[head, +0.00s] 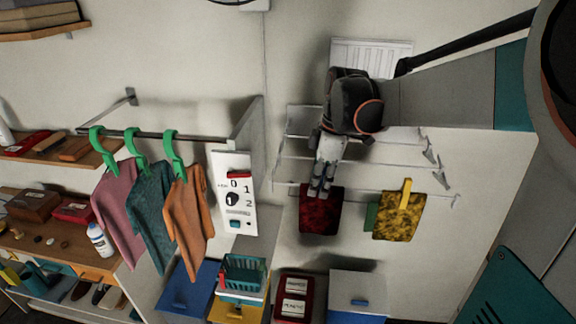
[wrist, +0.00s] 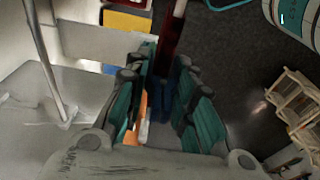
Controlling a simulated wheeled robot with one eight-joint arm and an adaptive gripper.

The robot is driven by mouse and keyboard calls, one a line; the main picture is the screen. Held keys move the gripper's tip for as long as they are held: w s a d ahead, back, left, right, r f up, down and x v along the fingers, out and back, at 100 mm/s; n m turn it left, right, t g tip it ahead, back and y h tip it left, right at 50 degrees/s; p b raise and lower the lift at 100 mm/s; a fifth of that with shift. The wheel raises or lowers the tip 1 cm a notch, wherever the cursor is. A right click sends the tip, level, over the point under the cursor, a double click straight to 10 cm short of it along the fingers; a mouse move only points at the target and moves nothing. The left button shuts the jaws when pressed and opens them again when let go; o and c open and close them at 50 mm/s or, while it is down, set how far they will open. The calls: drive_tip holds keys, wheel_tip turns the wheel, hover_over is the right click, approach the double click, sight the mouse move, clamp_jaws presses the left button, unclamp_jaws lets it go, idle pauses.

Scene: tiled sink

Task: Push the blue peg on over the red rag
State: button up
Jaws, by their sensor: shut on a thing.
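The red rag (head: 320,215) hangs from a wire of the wall rack. In the wrist view its dark red edge (wrist: 172,35) runs up from just ahead of the fingertips. My gripper (head: 321,192) points down at the top edge of the rag, with its fingertips overlapping that edge in the head view. In the wrist view my gripper (wrist: 160,85) is shut on the blue peg (wrist: 160,98), which shows dark blue between the fingers. In the head view the peg is hidden by the fingers. I cannot tell whether the peg touches the rag.
A yellow rag (head: 398,220) with a yellow peg (head: 406,193) hangs to the right on the rack (head: 285,187). A control panel (head: 233,195) and shirts on green hangers (head: 173,165) are to the left. Boxes (head: 357,290) stand below. The wall beneath the red rag is clear.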

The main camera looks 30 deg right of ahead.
drive_tip(key=shift+f+b, duration=0.4)
drive_tip(key=shift+f, duration=0.2)
drive_tip(key=o, duration=0.9)
drive_tip(key=shift+r, duration=0.1)
drive_tip(key=shift+r+p, duration=2.25)
drive_tip(key=shift+r, duration=1.25)
